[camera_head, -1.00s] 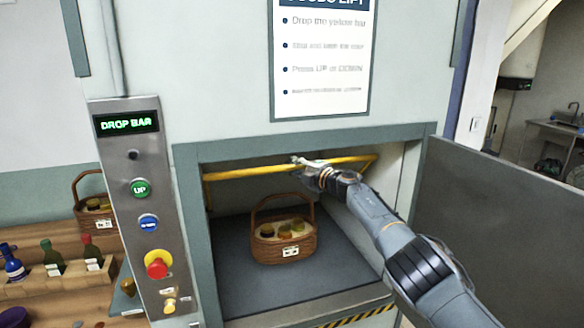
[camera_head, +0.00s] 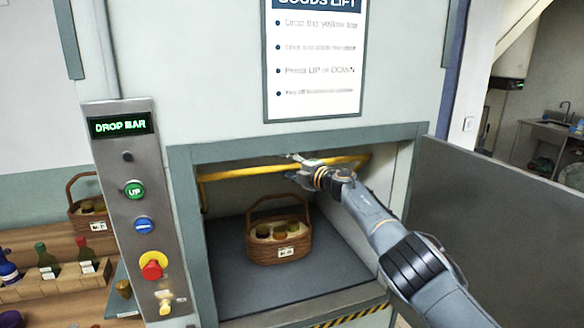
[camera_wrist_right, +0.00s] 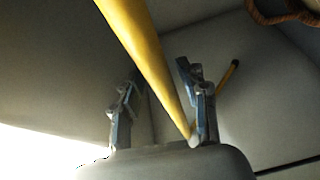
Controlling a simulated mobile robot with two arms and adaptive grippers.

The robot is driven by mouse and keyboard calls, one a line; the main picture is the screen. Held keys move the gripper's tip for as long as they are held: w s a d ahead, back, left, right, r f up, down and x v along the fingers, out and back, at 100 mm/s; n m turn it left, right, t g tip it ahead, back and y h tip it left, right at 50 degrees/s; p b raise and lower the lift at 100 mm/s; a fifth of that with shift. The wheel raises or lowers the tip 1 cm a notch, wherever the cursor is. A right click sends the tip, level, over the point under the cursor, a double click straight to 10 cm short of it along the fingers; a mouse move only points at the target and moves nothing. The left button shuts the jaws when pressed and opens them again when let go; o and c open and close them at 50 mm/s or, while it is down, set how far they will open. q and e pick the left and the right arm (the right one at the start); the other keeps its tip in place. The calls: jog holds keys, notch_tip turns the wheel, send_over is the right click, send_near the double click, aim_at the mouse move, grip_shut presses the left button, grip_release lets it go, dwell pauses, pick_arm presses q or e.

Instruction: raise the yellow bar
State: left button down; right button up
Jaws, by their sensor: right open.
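The yellow bar (camera_head: 245,172) runs across the upper part of the lift opening, above the basket. My right gripper (camera_head: 291,158) is at the middle of the bar, coming from the right. In the right wrist view the bar (camera_wrist_right: 150,62) slants down from the top to the base of the right-hand finger. My right gripper (camera_wrist_right: 160,98) is open there, with its fingers apart and the bar crossing between them in the picture. I cannot tell whether a finger touches the bar. My left gripper is out of view.
A wicker basket (camera_head: 279,242) with jars stands on the lift floor (camera_head: 235,290). The control panel (camera_head: 130,205) at left shows DROP BAR on its display (camera_head: 121,125). An open grey door (camera_head: 500,225) stands at right. Wooden shelves (camera_head: 45,310) with bottles are at far left.

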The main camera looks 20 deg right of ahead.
jog(key=shift+d, duration=0.25)
jog(key=shift+s+d+r, duration=0.1)
jog(key=shift+s+d, duration=0.2)
jog(key=shift+s, duration=0.85)
jog(key=v, duration=0.9)
jog(key=shift+s, duration=0.4)
